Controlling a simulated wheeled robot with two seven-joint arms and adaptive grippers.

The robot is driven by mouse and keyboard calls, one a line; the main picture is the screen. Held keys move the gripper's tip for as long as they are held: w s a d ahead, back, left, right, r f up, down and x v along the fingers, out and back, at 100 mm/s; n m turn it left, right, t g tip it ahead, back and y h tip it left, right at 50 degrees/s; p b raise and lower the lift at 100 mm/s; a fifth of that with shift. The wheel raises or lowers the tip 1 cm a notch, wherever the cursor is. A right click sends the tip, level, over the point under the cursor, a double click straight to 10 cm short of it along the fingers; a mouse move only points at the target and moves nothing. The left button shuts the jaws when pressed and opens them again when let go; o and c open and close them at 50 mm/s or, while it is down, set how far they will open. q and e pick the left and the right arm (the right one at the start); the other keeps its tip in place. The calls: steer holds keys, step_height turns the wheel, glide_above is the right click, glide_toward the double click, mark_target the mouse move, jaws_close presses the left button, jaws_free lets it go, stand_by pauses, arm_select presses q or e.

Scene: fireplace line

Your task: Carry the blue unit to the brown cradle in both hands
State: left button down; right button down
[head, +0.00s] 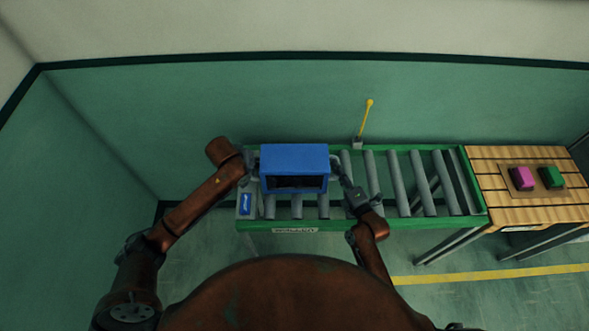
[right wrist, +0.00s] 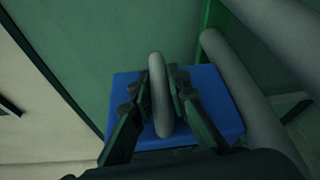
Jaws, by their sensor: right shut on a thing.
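The blue unit (head: 295,156), a box with a dark open front, is at the left part of the roller conveyor (head: 390,223). Whether it rests on the rollers or hangs just above them I cannot tell. My right gripper (head: 340,172) is at its right side. In the right wrist view, my right gripper (right wrist: 160,95) is shut on the unit's grey handle (right wrist: 157,70), with the blue unit (right wrist: 210,95) behind it. My left gripper (head: 254,168) is at the unit's left side, too small to show its jaws. I cannot make out a brown cradle for certain.
A slatted wooden table (head: 485,199) adjoins the conveyor's right end. On it a brown board carries a pink block (head: 523,176) and a green block (head: 551,176). A yellow rod (head: 365,120) stands at the conveyor's back edge. The rollers right of the unit are clear.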

arm_select(q)
steer(key=shift+w+r, duration=0.15)
steer(key=shift+r, duration=0.05)
arm_select(e)
steer(key=shift+w+r, duration=0.1)
steer(key=shift+r, duration=0.1)
arm_select(q)
steer(key=shift+r, duration=0.1)
arm_select(e)
steer(key=shift+r, duration=0.1)
